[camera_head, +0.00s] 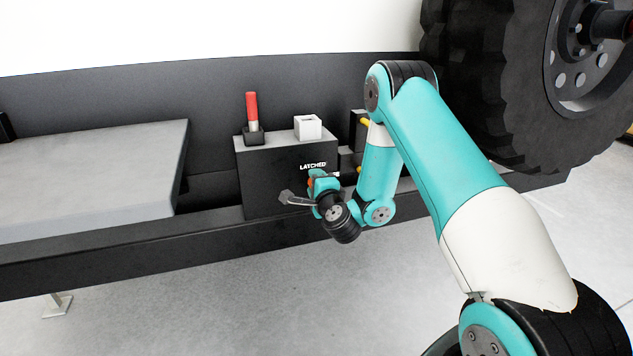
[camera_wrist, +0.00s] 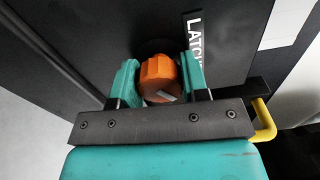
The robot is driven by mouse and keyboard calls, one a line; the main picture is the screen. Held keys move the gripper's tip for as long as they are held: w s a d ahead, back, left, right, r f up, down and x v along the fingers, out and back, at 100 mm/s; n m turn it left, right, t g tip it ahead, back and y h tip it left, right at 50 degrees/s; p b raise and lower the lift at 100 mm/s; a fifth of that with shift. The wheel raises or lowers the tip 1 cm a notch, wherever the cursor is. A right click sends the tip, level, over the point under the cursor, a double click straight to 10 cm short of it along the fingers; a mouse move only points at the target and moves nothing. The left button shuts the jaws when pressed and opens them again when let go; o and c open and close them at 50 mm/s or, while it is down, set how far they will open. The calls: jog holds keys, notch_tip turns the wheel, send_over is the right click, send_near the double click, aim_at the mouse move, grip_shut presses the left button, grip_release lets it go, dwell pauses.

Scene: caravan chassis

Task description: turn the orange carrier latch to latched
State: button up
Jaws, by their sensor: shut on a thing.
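The orange carrier latch (camera_wrist: 158,78) is a ribbed knob on the face of a black box (camera_head: 265,185), below a white "LATCHED" label (camera_head: 313,166). In the wrist view the knob sits between the two teal fingers of my gripper (camera_wrist: 160,84), which is shut on it. A light mark shows near the knob's lower edge. Part of the label also shows in the wrist view (camera_wrist: 194,35). In the head view my gripper (camera_head: 318,183) is at the box's front, and it hides most of the knob. I cannot tell which position the latch is in.
A red-handled lever (camera_head: 252,112) and a white block (camera_head: 308,127) stand on top of the box. A yellow handle (camera_wrist: 264,118) is close beside my gripper. A grey slab (camera_head: 90,180) lies to the left, and a large tyre (camera_head: 490,90) is at the right.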

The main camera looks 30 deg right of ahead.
jog(key=n+p, duration=0.1)
jog(key=n, duration=0.2)
jog(key=shift+a+r+n, duration=0.1)
jog(key=shift+a+n, duration=0.05)
jog(key=shift+n, duration=0.25)
jog(key=n+p, duration=0.2)
jog(key=n, duration=0.1)
jog(key=shift+f+n+p, duration=0.2)
jog(key=shift+n+p, duration=1.05)
jog(key=shift+n, duration=0.85)
jog(key=shift+f, duration=0.1)
jog(key=o, duration=0.8)
jog(key=shift+o, duration=0.6)
jog(key=shift+s, duration=0.1)
